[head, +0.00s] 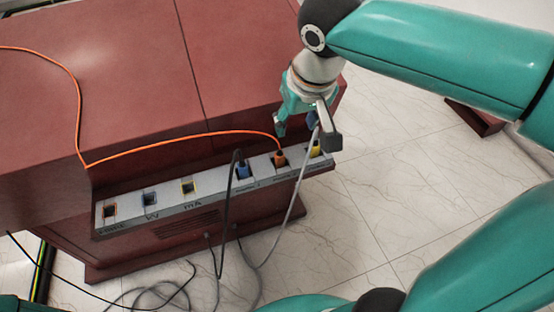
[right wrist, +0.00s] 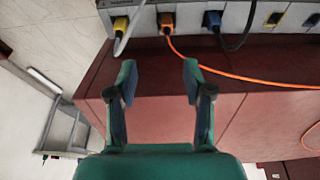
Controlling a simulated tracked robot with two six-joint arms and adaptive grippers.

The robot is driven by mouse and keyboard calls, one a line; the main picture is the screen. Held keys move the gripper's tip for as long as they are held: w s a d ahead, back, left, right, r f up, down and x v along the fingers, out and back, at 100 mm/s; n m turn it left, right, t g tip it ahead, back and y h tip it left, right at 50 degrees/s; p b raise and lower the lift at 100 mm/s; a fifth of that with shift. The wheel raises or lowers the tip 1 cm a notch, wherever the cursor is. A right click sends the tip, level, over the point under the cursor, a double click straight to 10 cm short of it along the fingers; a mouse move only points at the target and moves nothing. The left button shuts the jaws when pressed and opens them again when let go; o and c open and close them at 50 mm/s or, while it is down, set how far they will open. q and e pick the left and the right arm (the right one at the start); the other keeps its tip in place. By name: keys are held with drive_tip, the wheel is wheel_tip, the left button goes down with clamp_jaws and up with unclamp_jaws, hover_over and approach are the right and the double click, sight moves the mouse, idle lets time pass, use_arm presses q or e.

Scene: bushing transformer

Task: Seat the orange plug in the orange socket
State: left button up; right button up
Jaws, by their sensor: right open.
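The orange plug (head: 280,158) with its orange cable stands at the right part of the grey panel, between a blue and a yellow plug. It also shows in the right wrist view (right wrist: 166,22), beyond my fingertips. I cannot tell how deep it sits in its slot. An empty orange-rimmed socket (head: 110,211) is at the panel's left end. My right gripper (head: 305,130) is open and empty, above the orange and yellow plugs. In the right wrist view its fingers (right wrist: 160,80) are spread, apart from the orange plug. My left gripper is not in view.
The grey panel (head: 216,203) runs along the dark red cabinet. A blue plug (head: 242,170) and yellow plug (head: 315,148) flank the orange one. Empty blue (head: 149,199) and yellow (head: 188,187) sockets lie left. Grey and black cables hang in front. The orange cable crosses the cabinet top.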

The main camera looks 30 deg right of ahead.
sight(280, 155)
drive_tip(key=b+x, duration=0.1)
drive_tip(key=x, duration=0.4)
drive_tip(key=b+x, duration=0.1)
drive_tip(key=x, duration=0.4)
drive_tip(key=a+b+x, duration=0.1)
drive_tip(key=x, duration=0.4)
drive_tip(key=shift+w+f, duration=0.1)
drive_tip(key=shift+w, duration=0.35)
drive_tip(key=shift+c, duration=0.2)
clamp_jaws()
